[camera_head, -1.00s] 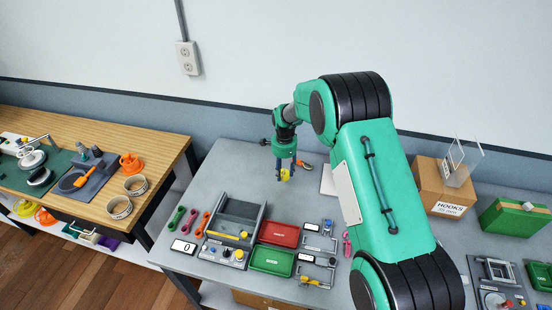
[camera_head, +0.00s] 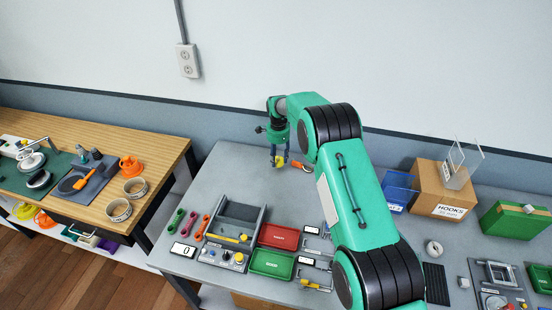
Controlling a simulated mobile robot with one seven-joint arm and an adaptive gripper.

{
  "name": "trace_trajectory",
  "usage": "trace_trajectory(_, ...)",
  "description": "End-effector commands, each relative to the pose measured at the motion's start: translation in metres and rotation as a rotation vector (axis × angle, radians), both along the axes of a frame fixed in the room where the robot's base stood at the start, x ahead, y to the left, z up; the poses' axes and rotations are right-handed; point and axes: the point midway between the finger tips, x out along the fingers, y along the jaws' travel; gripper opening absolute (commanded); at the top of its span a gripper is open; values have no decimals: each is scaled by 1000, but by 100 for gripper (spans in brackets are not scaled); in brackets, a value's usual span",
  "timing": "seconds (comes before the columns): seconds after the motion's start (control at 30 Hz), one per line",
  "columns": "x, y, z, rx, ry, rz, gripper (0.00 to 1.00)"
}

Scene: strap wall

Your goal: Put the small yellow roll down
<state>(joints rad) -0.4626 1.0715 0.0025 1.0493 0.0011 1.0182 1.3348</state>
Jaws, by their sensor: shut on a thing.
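The small yellow roll (camera_head: 279,160) is in my gripper (camera_head: 279,163), over the back part of the grey table (camera_head: 238,165). The fingers point down and are shut on the roll. I cannot tell how far the roll is above the table top. An orange-handled tool (camera_head: 300,166) lies just right of the gripper.
A grey tray fixture (camera_head: 238,218) with a yellow-handled tool stands in front, beside a red tray (camera_head: 279,236) and a green tray (camera_head: 271,264). A blue bin (camera_head: 398,190) and a cardboard box (camera_head: 440,190) stand right. The table left of the gripper is clear.

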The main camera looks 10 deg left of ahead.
Motion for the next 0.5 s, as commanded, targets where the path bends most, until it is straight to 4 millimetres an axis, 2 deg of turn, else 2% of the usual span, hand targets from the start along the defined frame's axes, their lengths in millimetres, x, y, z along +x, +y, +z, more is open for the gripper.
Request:
trace_trajectory(0.3, 28, 13, -4, 1, -1, 0, 16)
trace_trajectory(0.5, 37, 18, -5, 0, 0, 0, 16)
